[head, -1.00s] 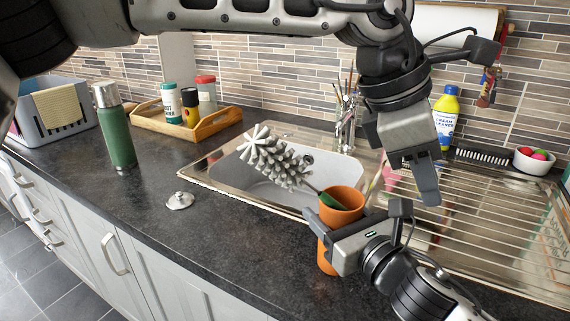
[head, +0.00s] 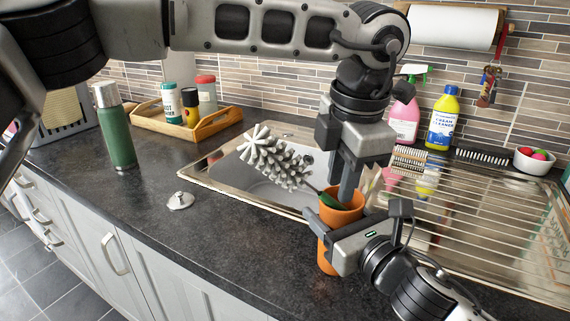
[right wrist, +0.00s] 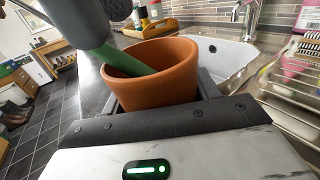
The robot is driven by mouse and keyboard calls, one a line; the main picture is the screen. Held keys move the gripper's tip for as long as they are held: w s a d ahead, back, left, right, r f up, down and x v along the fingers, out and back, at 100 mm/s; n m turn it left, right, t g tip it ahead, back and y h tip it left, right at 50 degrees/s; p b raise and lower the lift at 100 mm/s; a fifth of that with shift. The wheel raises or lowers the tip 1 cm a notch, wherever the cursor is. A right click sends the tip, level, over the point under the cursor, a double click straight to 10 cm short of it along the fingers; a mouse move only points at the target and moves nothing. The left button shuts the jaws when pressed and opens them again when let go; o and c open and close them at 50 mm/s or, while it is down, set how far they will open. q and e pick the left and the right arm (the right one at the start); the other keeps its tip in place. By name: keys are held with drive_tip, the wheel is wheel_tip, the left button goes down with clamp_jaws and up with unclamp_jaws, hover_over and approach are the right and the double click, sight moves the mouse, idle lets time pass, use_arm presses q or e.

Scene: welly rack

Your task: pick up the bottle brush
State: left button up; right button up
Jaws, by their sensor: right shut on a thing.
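The bottle brush has pale grey bristles (head: 275,160) and a green handle (head: 331,201). It leans out of a terracotta pot (head: 328,258), head up and to the left, over the sink edge. In the right wrist view the green handle (right wrist: 143,62) rests inside the terracotta pot (right wrist: 165,88). My right gripper (head: 335,236) is shut on the pot. My left gripper (head: 346,190) points down just above the pot's mouth, close beside the handle. Its fingers overlap in the head view, so their gap is hidden.
A steel sink (head: 228,165) lies behind the pot, with a wire drainer (head: 480,215) to the right. A sink plug (head: 180,200), a green flask (head: 115,128) and a wooden tray (head: 165,122) stand on the dark worktop at left. Pink and yellow bottles stand behind the sink.

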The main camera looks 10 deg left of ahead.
use_arm(q)
drive_tip(key=shift+w+f, duration=0.2)
drive_tip(key=shift+f, duration=0.7)
drive_tip(key=shift+w+f, duration=0.15)
drive_tip(key=shift+f, duration=0.7)
drive_tip(key=shift+w+f, duration=0.2)
drive_tip(key=shift+f, duration=0.7)
clamp_jaws()
